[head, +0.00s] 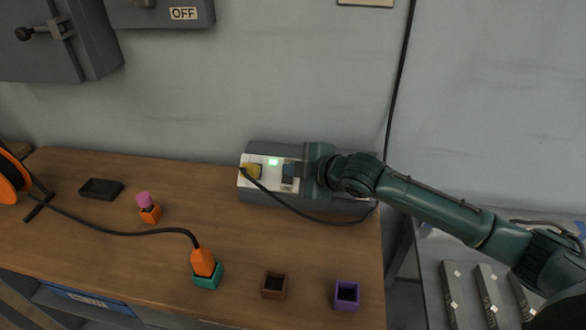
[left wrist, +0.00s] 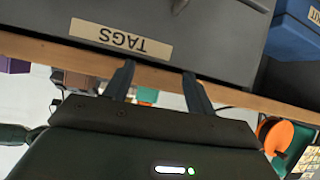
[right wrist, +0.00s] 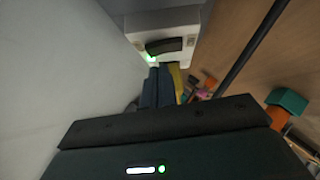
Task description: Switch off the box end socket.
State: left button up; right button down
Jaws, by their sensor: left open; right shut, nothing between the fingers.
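The box end socket is a white plate (head: 256,160) on the end part of a grey box (head: 285,150) against the wall. A green light (head: 273,162) glows on it, and a yellow plug (head: 252,172) with a black cable sits at its left. My right gripper (head: 288,172) is shut and empty at the plate's right side; contact cannot be told. In the right wrist view its closed fingers (right wrist: 164,86) point toward the white plate (right wrist: 192,42), with a dark rocker (right wrist: 170,46) and green glow. My left gripper (left wrist: 158,82) is open and empty below a grey drawer.
Several small coloured sockets stand on the wooden bench (head: 110,215), among them a teal one (head: 207,279) with an orange plug, a brown one (head: 274,286) and a purple one (head: 346,294). A black cable (head: 310,214) loops before the box. A drawer labelled TAGS (left wrist: 200,35) is close to my left gripper.

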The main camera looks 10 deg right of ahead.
jog(key=shift+w+d+f, duration=0.15)
jog(key=shift+w+f, duration=0.3)
jog(key=shift+r+p, duration=0.1)
jog(key=shift+p, duration=0.2)
jog(key=shift+w+d+f, duration=0.15)
jog(key=shift+w+f, duration=0.05)
jog(key=shift+s+f, duration=0.1)
jog(key=shift+s, duration=0.05)
